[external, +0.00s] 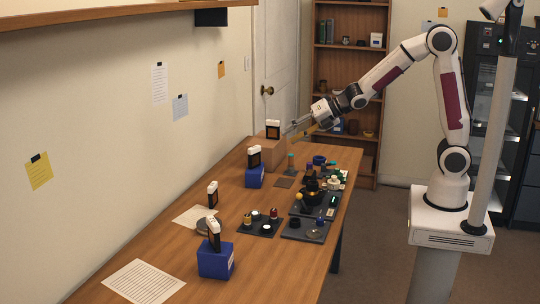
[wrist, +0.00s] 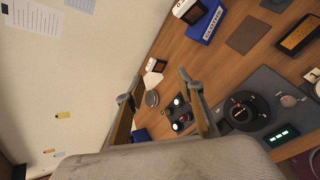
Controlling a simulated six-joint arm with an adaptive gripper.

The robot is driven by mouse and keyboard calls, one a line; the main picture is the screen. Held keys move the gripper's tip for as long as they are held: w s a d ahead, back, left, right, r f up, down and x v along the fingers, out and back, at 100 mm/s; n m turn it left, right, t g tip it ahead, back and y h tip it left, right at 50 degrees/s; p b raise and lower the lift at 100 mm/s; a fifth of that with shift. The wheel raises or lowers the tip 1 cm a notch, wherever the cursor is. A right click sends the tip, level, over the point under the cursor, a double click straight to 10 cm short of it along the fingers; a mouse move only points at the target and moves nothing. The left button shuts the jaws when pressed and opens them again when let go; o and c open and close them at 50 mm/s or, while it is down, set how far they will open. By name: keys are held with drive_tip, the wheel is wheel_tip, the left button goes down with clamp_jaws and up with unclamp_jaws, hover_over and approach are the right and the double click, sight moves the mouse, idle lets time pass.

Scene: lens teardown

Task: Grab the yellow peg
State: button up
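A small yellow-gold piece, which looks like the yellow peg (external: 247,219), stands on a dark square tray (external: 258,231) in the middle of the table in the external view. A dark piece, a red-topped piece and a white-topped piece share that tray. The tray shows partly between and behind my fingers in the wrist view; I cannot make out the yellow peg there. My gripper (external: 293,131) is high above the far end of the table, well apart from the tray. In the wrist view my gripper (wrist: 153,86) has its fingers spread, with nothing held between them.
Blue boxes (external: 215,261) (external: 255,177) carry similar items. Dark trays with lens parts (external: 306,231) line the right side. Paper sheets (external: 142,283) lie at the near left, beside the wall.

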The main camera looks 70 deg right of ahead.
drive_tip(key=w+a+f+n+y, duration=0.45)
drive_tip(key=a+f+n, duration=0.3)
drive_tip(key=n, duration=0.25)
drive_tip(key=n+g+y, duration=0.3)
drive_tip(key=n+y, duration=0.2)
drive_tip(key=n, duration=0.5)
approach(249, 215)
drive_tip(key=shift+s+d+r, duration=0.2)
drive_tip(key=shift+s+r, duration=0.05)
drive_tip(key=shift+r, duration=0.15)
drive_tip(key=shift+s+d+r, duration=0.15)
drive_tip(key=shift+s+r, duration=0.05)
drive_tip(key=shift+r, duration=0.25)
drive_tip(key=shift+x, duration=3.35)
drive_tip(key=shift+f, duration=0.1)
drive_tip(key=shift+w+a+f, duration=0.45)
drive_tip(key=shift+f, duration=0.1)
drive_tip(key=shift+x, duration=1.8)
